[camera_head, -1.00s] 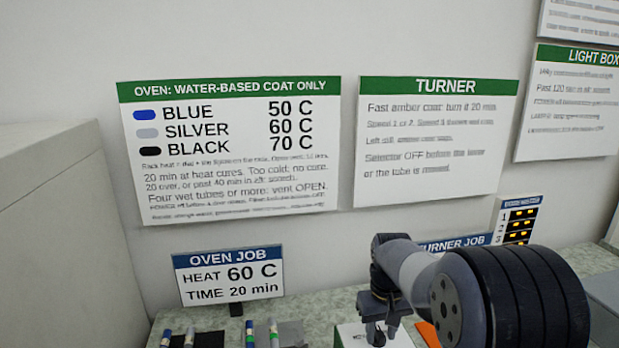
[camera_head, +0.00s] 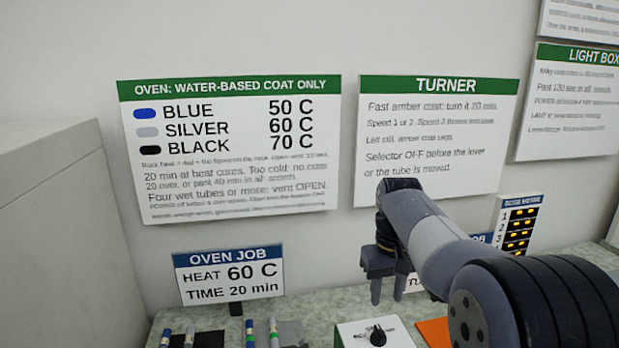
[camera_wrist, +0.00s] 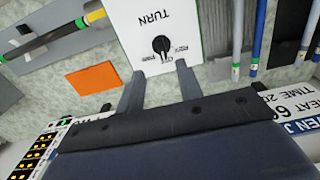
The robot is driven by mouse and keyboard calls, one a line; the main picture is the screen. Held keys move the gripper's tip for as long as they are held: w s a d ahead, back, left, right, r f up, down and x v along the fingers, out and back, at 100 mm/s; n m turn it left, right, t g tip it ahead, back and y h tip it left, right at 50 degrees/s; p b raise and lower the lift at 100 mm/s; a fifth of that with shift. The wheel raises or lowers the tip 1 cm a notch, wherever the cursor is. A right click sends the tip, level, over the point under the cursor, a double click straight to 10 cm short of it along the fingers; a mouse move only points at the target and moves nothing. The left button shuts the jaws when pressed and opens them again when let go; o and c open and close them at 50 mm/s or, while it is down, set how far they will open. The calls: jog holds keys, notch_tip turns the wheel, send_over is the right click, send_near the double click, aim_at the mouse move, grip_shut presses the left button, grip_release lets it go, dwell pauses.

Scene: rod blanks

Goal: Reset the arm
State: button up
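My gripper (camera_head: 389,290) is in the air above the back of the bench in the head view, its fingers pointing down. In the wrist view my gripper (camera_wrist: 160,82) shows two fingers spread apart with nothing between them. Below it is a white control box (camera_head: 372,334) with a black knob (camera_head: 377,336); the wrist view also shows the box (camera_wrist: 150,25) and its knob (camera_wrist: 161,44), clear of the fingers.
Several banded rods (camera_wrist: 237,40) lie beside the box. An orange pad (camera_wrist: 93,83) and another rod (camera_wrist: 55,36) are on its other side. The oven job sign (camera_head: 229,273) stands at the back. A large pale cabinet (camera_head: 60,240) is at the left.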

aim_at(379, 333)
notch_tip(379, 333, down, 10)
jog(key=shift+f+p, duration=0.1)
jog(key=shift+p, duration=0.2)
jog(key=shift+f, duration=0.35)
jog(key=m, duration=0.2)
jog(key=m+b, duration=0.1)
jog(key=m, duration=0.2)
jog(key=shift+a+m+b, duration=0.3)
jog(key=shift+m, duration=0.1)
jog(key=m+b, duration=0.1)
jog(key=m, duration=0.2)
jog(key=m+b, duration=0.1)
jog(key=m, duration=0.2)
jog(key=shift+w+a, duration=0.15)
jog(key=shift+a, duration=0.05)
notch_tip(379, 333, up, 10)
